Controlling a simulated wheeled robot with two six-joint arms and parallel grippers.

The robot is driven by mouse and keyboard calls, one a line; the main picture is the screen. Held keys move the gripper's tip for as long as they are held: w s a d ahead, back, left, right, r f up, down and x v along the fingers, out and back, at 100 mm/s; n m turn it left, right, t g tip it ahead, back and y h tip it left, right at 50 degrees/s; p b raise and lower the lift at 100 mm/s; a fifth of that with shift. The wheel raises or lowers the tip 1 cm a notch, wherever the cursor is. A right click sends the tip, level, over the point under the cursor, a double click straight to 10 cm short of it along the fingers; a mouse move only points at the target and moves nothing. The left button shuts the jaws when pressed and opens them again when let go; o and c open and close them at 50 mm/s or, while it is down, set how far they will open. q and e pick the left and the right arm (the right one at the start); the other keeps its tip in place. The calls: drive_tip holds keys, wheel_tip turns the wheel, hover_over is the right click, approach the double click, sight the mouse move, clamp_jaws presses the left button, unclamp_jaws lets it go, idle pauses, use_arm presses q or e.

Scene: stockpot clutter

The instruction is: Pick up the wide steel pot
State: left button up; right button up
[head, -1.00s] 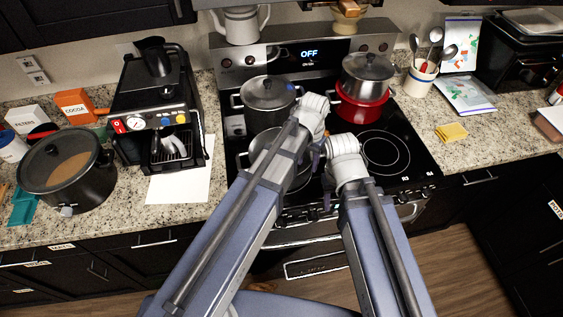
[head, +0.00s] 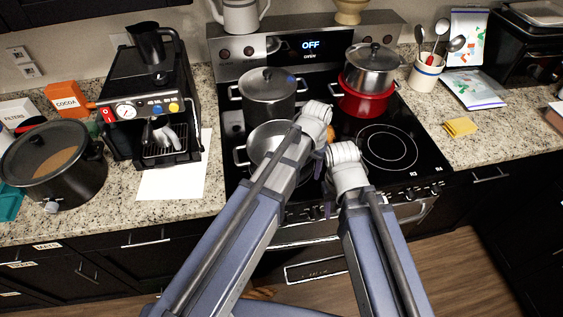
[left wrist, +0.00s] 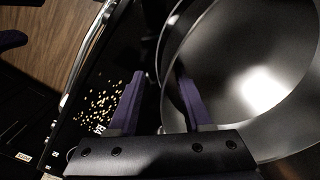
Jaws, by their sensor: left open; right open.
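The wide steel pot (head: 262,143) is open, without a lid, on the front left of the black stove top. My left arm hides its right side in the head view. In the left wrist view the pot (left wrist: 262,70) fills the right side, its inside bright and empty where visible. My left gripper (left wrist: 162,82) is open there, with the pot's near rim between its two purple fingers in the picture. I cannot tell their height against the rim. In the head view my left gripper (head: 319,162) is mostly hidden. My right gripper (head: 328,207) is open and empty at the stove's front edge.
A tall lidded pot (head: 268,98) stands behind the wide pot. A lidded steel pot (head: 371,68) sits on a red pot (head: 365,100) at the back right. The front right burner (head: 388,147) is clear. Small pale grains (left wrist: 98,108) lie scattered on the stove.

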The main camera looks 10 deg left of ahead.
use_arm(q)
drive_tip(key=shift+c, duration=0.2)
clamp_jaws()
idle(1.2)
